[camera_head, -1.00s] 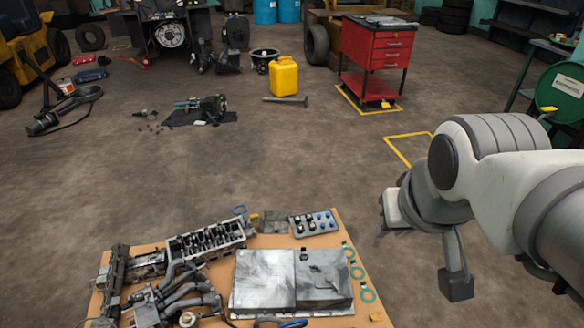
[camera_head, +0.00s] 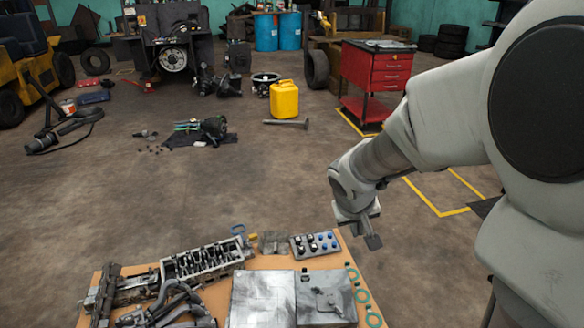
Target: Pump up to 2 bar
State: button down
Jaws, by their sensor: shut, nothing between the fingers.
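My gripper (camera_head: 364,236) hangs in the air, fingers down, just right of the board's back right corner. It is shut and empty, and touches nothing that I can see. No pump or pressure gauge can be clearly made out. A dark device with a black looped hose (camera_head: 66,133) lies on the floor at the far left, beside the yellow forklift (camera_head: 28,62). I cannot tell whether it is a pump. A wheel hub (camera_head: 173,61) shows on dark machinery at the back.
A board (camera_head: 262,262) with engine parts, metal plates (camera_head: 264,298) and green rings (camera_head: 362,296) fills the near foreground. A yellow canister (camera_head: 284,99), a bar (camera_head: 287,123) and a red tool cart (camera_head: 374,84) stand or lie behind.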

jog(key=w+a+f+n+b, duration=0.1)
jog(key=w+a+f, duration=0.1)
jog(key=f, duration=0.4)
jog(key=w+a+f+b, duration=0.1)
jog(key=w+f+b, duration=0.1)
jog(key=f, duration=0.4)
jog(key=s+a+f+n+g+y+b, duration=0.1)
jog(key=a+f+b, duration=0.1)
jog(key=f, duration=0.9)
jog(key=s+a+f+g+y+b, duration=0.1)
jog(key=a+f, duration=0.3)
jog(key=f, duration=0.8)
jog(key=s+a+f+n+g+y+b, duration=0.1)
jog(key=s+a+f+b, duration=0.1)
jog(key=f, duration=1)
jog(key=shift+s+a+n+g+b, duration=0.35)
jog(key=shift+s+a, duration=0.2)
jog(key=shift+a, duration=0.25)
jog(key=shift+w+a+f+b, duration=0.1)
jog(key=shift+w+f+b, duration=0.1)
jog(key=shift+f+b, duration=1.15)
jog(key=shift+w+a+f+b, duration=0.15)
jog(key=shift+f+b, duration=0.4)
jog(key=shift+f, duration=1.5)
jog(key=shift+d, duration=0.1)
jog(key=shift+f, duration=0.1)
